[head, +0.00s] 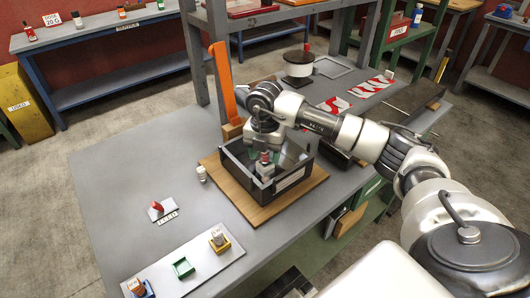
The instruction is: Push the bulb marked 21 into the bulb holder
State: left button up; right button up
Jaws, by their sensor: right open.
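My right gripper (268,160) points down inside a black open box (291,181). It is open, and a small red-and-grey part (264,170) shows between or just beside its fingers; I cannot tell whether they touch it. No number 21 can be read on anything in view, so I cannot tell which piece is the bulb or which is its holder. A small white piece (201,173) stands at the left of the wooden board. White-topped pieces stand in a blue cup (143,290) and a yellow cup (220,246). My left gripper is not in view.
The box sits on a wooden board (255,214) on the grey table (110,185). A green cup (183,268) looks empty. A red piece (157,206) stands by a small label. An orange upright (222,80) rises behind the box. The table's left side is mostly clear.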

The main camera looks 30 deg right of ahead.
notch_tip(320, 180, up, 11)
jog(key=b, duration=0.1)
dwell(0.4)
jog(key=shift+f, duration=0.15)
dwell(0.4)
